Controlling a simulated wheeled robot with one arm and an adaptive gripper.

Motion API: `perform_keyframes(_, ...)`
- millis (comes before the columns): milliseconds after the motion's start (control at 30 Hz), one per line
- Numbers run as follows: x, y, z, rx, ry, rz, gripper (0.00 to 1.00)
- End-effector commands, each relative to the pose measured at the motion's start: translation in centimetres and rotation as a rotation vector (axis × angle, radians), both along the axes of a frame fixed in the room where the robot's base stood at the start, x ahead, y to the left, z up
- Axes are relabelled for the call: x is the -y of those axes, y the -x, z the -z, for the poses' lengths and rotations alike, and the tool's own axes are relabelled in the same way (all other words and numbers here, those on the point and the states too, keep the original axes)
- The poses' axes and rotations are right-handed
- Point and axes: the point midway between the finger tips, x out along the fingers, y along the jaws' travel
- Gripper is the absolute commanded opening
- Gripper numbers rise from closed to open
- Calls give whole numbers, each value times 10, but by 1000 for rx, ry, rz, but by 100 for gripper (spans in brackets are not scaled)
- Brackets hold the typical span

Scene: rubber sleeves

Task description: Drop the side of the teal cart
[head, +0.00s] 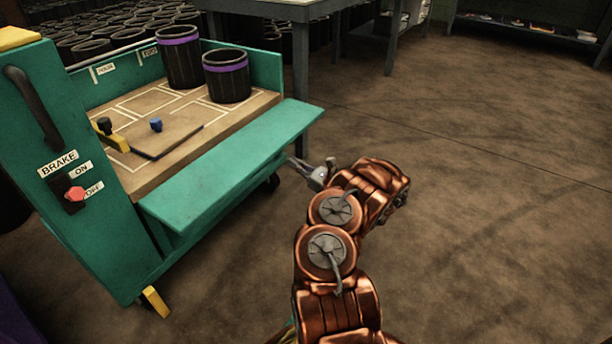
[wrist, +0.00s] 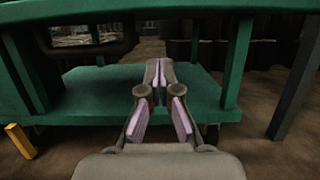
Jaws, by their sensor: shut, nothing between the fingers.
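The teal cart (head: 95,210) stands at the left in the head view. Its near side panel (head: 235,160) juts outward from the deck edge, looking nearly level; its exact tilt is hard to tell. My gripper (head: 296,163) is shut and empty, low beside the panel's right end, apart from it as far as I can tell. In the wrist view my gripper's fingers (wrist: 158,78) point at the cart's lower teal shelf (wrist: 85,105), with a teal edge (wrist: 130,10) overhead. Any latch is hidden.
The red brake knob (head: 76,194) is by OFF. A grey table (head: 290,10) stands behind. Floor at right is clear.

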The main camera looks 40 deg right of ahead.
Motion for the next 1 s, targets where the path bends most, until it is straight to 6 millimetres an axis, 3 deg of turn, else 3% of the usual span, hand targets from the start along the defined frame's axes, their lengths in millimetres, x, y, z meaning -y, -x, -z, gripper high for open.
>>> perform_keyframes(33,-3,-7,-1,2,0,-2,0)
perform_keyframes(533,-2,-4,-35,0,-2,-2,0)
perform_keyframes(1000,-2,-4,-40,-2,0,-2,0)
